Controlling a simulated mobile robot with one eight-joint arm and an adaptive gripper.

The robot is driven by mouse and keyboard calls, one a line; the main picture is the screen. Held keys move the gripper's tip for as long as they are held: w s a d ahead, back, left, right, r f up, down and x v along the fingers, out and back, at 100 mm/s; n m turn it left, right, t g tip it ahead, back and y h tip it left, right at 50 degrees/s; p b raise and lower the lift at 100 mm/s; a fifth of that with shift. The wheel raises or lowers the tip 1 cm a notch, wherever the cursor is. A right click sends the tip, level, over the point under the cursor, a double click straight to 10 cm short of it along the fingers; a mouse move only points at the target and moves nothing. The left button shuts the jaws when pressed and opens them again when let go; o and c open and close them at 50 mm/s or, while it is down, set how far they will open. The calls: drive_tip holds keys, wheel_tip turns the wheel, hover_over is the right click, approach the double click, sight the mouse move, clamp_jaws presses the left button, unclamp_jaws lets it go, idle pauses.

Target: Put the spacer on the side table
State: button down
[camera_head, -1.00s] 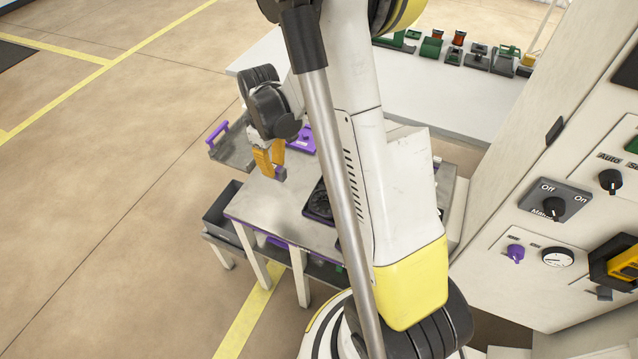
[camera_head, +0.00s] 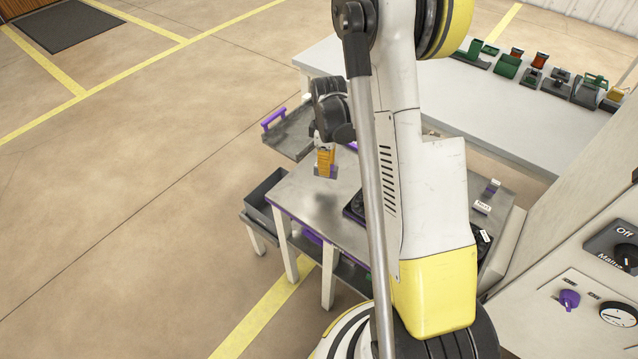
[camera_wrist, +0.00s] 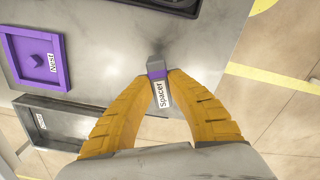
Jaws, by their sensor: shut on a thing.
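The spacer (camera_wrist: 158,86) is a small grey and purple block with a white "Spacer" label. My gripper (camera_wrist: 160,76) is shut on it, with its orange fingers on either side. In the head view my gripper (camera_head: 325,176) holds the spacer (camera_head: 326,171) above the grey-topped table (camera_head: 300,192), and a dark shadow falls on the top below. A long white table (camera_head: 440,85) stands behind. No label shows which one is the side table.
A purple-framed nest (camera_wrist: 38,58) lies on the grey top, and a grey bin (camera_wrist: 52,118) hangs at its edge. Dark trays lie partly behind my arm. Several green and dark fixtures (camera_head: 507,66) line the white table's back. A control cabinet (camera_head: 585,270) stands at right.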

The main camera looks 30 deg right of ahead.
sight(316, 175)
drive_tip(key=w+a+f, duration=0.1)
drive_tip(key=a+f, duration=0.1)
drive_tip(key=shift+w+a+b, duration=0.3)
drive_tip(key=shift+w+b, duration=0.05)
drive_tip(key=shift+b, duration=0.05)
drive_tip(key=shift+f+b, duration=0.9)
drive_tip(key=shift+f, duration=1)
drive_tip(key=shift+f, duration=0.2)
drive_tip(key=c, duration=1.4)
unclamp_jaws()
drive_tip(key=shift+r, duration=0.15)
